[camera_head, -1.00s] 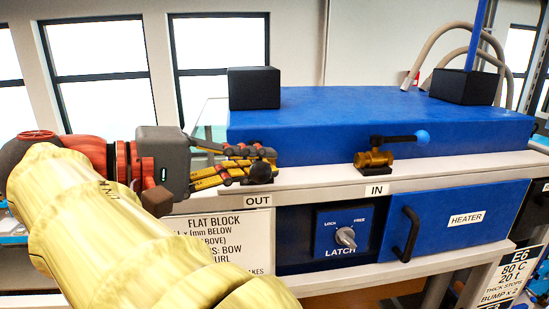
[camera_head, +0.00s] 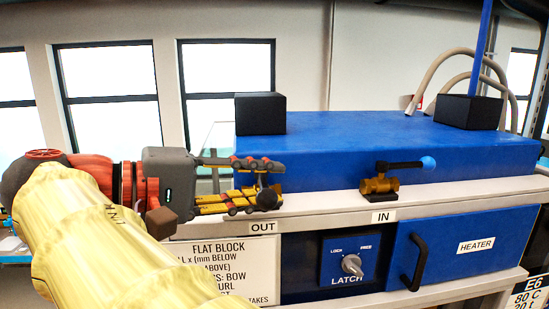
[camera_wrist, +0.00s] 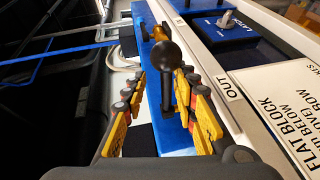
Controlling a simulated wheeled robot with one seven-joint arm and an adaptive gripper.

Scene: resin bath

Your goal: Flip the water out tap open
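The water out tap shows as a black ball knob (camera_head: 267,198) above the OUT label in the head view. In the wrist view its ball (camera_wrist: 170,58) and dark stem lie between the finger lines, and brass shows just beyond. My gripper (camera_head: 262,182) points right along the bench front; its fingers are spread apart. The black ball is at the fingertips, overlapping the lower finger in the head view. The wrist view also shows my gripper (camera_wrist: 168,100) with a gap between its fingers. Contact cannot be told. The tap body is largely hidden in the head view.
The blue bath (camera_head: 370,145) stands close behind the tap. The water in tap (camera_head: 380,184), with a blue-ended lever, is farther right. Below are the latch panel (camera_head: 340,285), heater drawer (camera_head: 455,245) and a white notice (camera_head: 215,265). A black block (camera_head: 260,113) sits above my gripper.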

